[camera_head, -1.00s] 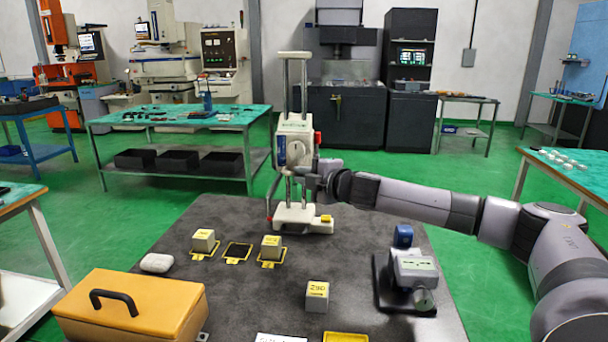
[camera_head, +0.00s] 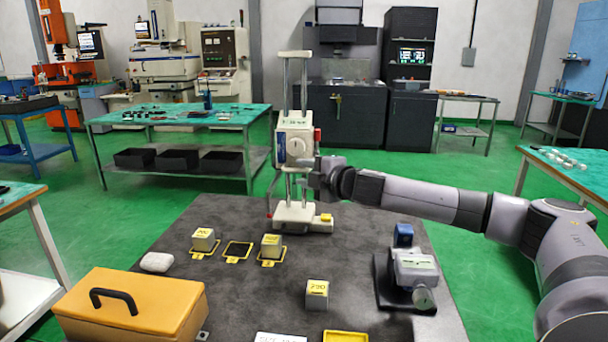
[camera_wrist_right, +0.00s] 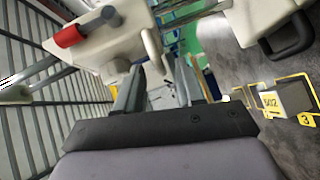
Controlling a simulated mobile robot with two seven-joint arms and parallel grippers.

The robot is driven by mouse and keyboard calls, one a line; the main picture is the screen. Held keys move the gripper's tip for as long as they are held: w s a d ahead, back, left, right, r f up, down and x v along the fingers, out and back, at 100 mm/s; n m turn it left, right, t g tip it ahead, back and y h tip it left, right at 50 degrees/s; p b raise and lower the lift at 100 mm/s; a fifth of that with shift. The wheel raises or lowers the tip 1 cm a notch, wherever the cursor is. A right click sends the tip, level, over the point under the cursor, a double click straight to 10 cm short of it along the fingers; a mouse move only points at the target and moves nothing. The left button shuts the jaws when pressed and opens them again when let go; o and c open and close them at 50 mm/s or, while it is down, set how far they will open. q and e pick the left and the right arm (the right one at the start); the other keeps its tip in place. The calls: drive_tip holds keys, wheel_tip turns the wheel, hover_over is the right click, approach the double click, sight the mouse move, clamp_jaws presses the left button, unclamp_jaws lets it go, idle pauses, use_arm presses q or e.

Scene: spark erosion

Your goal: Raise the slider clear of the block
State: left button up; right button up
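The slider (camera_head: 294,144) is a white head with a round dial and a red knob. It sits partway up two upright columns above a white base (camera_head: 300,219) at the back of the dark table. My right gripper (camera_head: 314,180) is just below and to the right of the slider. In the right wrist view, its fingers (camera_wrist_right: 158,82) are apart with nothing clearly between them, and the red knob (camera_wrist_right: 70,36) shows upper left. Which block is meant is unclear; I see no block clearly under the slider. My left gripper is out of view.
Labelled blocks stand on the table at left (camera_head: 203,240), centre (camera_head: 271,247) and front (camera_head: 317,296). A yellow case (camera_head: 135,310) with a black handle is front left. A vise-like device (camera_head: 413,268) stands at right. The table's centre is partly clear.

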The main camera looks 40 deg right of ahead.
drive_tip(key=s+r+b, duration=0.1)
drive_tip(key=s+b, duration=0.2)
drive_tip(key=s, duration=0.3)
drive_tip(key=shift+a, duration=0.35)
idle(0.5)
